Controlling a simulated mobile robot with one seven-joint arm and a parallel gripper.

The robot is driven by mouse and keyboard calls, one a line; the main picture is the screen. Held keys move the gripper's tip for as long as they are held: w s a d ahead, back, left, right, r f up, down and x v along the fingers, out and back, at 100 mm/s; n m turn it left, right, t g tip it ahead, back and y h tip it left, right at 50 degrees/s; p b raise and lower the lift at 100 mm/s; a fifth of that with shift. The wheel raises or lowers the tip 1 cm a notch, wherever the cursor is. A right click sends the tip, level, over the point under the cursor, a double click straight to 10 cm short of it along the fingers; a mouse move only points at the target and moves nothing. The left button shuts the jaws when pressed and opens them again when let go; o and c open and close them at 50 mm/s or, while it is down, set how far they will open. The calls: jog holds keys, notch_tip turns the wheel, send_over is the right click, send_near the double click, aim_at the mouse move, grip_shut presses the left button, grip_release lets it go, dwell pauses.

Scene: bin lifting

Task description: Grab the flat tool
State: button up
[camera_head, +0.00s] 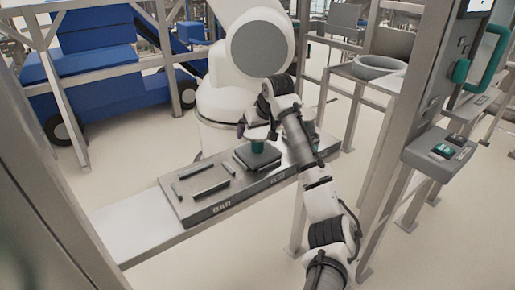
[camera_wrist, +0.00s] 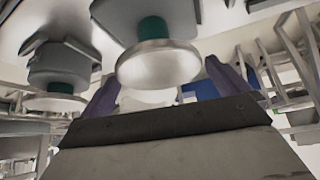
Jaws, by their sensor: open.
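The flat tool (camera_head: 258,147) has a green collar and stands over a dark plate on the grey tray (camera_head: 190,212), behind a label that seems to read FLAT. My gripper (camera_head: 258,133) is just above it, and my arm partly hides this spot. In the wrist view, two purple fingers of my gripper (camera_wrist: 165,88) are spread apart. A tool with a pale round disc (camera_wrist: 158,64) and green collar shows between them in the picture. I cannot tell whether the fingers touch it.
A second green-collared tool (camera_wrist: 55,100) is at the left in the wrist view. Several dark bars (camera_head: 210,191) lie on the tray's left part. The bench (camera_head: 125,228) is bare at its left end. A metal post (camera_head: 415,110) with a control box stands at right.

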aim_at(258, 153)
jog(key=shift+x, duration=1.85)
jog(key=shift+s+d, duration=0.1)
jog(key=c, duration=1.6)
jog(key=shift+c, duration=0.8)
jog(key=shift+r, duration=0.1)
